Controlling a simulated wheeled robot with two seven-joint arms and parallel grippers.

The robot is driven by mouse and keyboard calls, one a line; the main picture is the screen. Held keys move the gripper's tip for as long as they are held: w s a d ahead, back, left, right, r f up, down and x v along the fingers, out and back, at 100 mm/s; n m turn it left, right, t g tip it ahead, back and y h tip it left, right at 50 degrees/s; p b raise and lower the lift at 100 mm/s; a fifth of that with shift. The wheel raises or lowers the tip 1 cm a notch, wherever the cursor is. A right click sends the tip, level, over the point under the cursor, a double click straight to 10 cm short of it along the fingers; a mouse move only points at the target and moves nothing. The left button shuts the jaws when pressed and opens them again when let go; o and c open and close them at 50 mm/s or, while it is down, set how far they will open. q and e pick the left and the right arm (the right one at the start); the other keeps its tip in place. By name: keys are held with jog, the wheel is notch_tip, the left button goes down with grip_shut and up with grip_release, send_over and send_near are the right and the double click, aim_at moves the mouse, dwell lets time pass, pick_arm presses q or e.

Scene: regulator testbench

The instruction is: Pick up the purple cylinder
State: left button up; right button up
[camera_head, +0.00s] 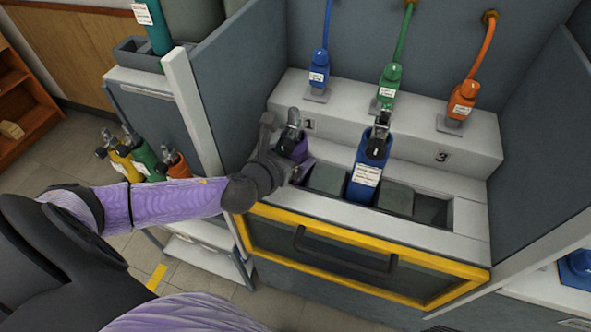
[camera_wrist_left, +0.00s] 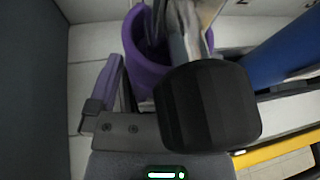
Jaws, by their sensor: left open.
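The purple cylinder (camera_head: 299,151) stands in the leftmost slot of the bench, below the number 1 label, with a metal valve on top. My right gripper is not in view.
A blue cylinder (camera_head: 367,170) stands in the middle slot, to the right of the purple one. Blue (camera_head: 319,72), green (camera_head: 389,85) and orange (camera_head: 462,101) hose fittings sit on the raised step behind. A grey side panel (camera_head: 235,90) stands close to the left.

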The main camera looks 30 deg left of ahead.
pick_arm(q)
jog(key=shift+w+f, duration=0.25)
jog(key=shift+w, duration=0.35)
jog(key=c, duration=0.8)
jog(key=shift+r, duration=0.1)
grip_shut()
notch_tip(320, 180, up, 17)
jog(key=p, duration=0.9)
send_over(294, 110)
jog(key=shift+r+p, duration=0.35)
jog(key=shift+r, duration=0.2)
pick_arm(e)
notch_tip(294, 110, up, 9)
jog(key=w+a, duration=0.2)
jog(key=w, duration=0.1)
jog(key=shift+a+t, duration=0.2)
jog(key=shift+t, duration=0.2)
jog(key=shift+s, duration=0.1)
